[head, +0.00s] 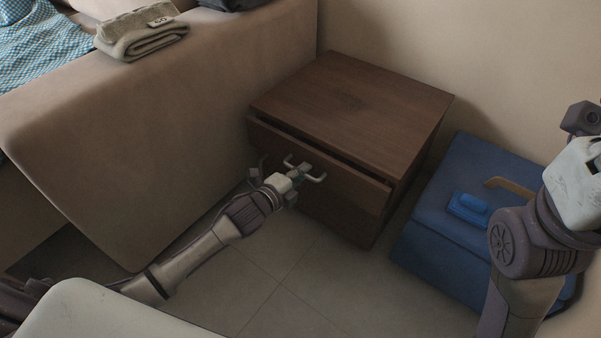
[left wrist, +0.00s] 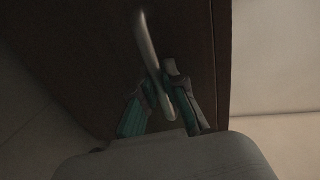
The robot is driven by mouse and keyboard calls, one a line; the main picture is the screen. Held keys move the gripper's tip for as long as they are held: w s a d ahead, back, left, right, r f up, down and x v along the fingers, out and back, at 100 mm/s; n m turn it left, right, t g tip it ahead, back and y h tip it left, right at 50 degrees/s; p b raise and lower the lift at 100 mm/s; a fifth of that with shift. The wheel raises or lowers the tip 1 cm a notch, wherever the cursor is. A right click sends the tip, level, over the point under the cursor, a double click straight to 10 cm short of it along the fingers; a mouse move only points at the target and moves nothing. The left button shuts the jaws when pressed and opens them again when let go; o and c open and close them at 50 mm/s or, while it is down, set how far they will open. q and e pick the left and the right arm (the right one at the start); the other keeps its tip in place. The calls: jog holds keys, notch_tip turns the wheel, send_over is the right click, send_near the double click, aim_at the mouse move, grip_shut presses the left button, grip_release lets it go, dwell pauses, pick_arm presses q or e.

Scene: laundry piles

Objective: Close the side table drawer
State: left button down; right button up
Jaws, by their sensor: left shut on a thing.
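A dark brown wooden side table (head: 350,100) stands against the wall. Its top drawer (head: 345,181) is slightly open, with a narrow dark gap under the tabletop. A curved metal handle (head: 315,178) is on the drawer front. My left gripper (head: 294,176) is at the handle, and in the left wrist view its teal-padded fingers (left wrist: 165,105) are on either side of the handle bar (left wrist: 150,48), shut on it. My right arm is at the right edge of the head view; its fingertips do not show clearly.
A beige sofa or bed (head: 150,130) stands left of the side table, with folded towels (head: 140,35) and a blue checked cloth (head: 40,45) on it. The tiled floor (head: 290,290) in front is clear.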

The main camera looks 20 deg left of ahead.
pick_arm(q)
jog(key=x, duration=0.3)
jog(key=shift+w+r, duration=0.15)
jog(key=shift+r, duration=0.15)
jog(key=c, duration=1.5)
grip_release()
jog(key=shift+w+d, duration=0.1)
jog(key=v, duration=1.2)
